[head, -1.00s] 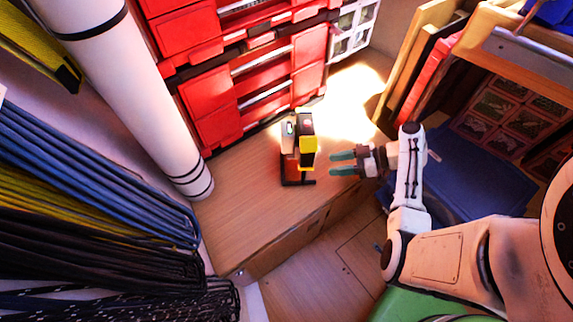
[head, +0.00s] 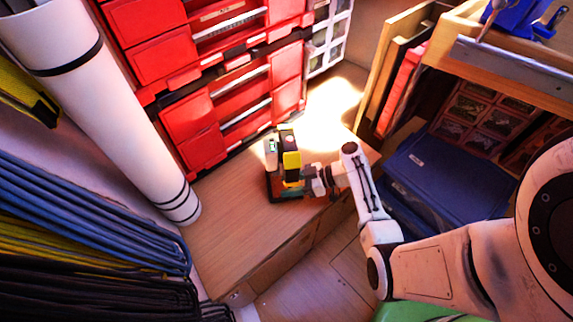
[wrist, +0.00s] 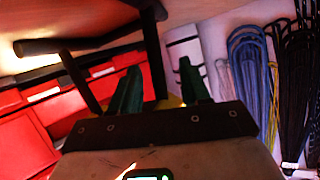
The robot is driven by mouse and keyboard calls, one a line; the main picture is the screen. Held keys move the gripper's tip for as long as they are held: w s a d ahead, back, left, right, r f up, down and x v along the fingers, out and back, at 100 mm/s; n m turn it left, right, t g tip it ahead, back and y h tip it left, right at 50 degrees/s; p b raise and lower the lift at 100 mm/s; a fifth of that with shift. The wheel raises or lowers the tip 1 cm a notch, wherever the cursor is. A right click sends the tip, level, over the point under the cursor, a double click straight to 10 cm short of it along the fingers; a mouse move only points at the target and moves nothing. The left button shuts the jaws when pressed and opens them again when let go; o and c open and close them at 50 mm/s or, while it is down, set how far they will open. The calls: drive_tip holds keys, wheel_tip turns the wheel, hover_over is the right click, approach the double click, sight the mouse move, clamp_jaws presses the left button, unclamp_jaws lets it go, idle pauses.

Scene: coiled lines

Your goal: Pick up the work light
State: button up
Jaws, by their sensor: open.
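The work light (head: 291,161), yellow and black on a dark frame stand, stands upright on the wooden bench near the red drawers. My gripper (head: 293,189) is at its lower right side, low over the bench, with its green fingers partly hidden by the light. In the wrist view the two green fingers (wrist: 158,90) are spread apart. Dark bars of the stand (wrist: 154,55) cross in front of and beside the left finger, and a bit of yellow shows between the fingers. I cannot tell whether the fingers touch the light.
Red drawers (head: 190,125) rise behind the light. A white roll (head: 100,95) and hanging coiled lines (head: 85,215) stand to the left. A blue case (head: 440,175) lies to the right. The bench's front left (head: 225,240) is clear.

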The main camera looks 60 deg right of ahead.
drive_tip(key=shift+c, duration=0.4)
clamp_jaws()
drive_tip(key=shift+w, duration=0.1)
idle(0.8)
drive_tip(key=shift+d+r, duration=0.1)
drive_tip(key=shift+r, duration=0.05)
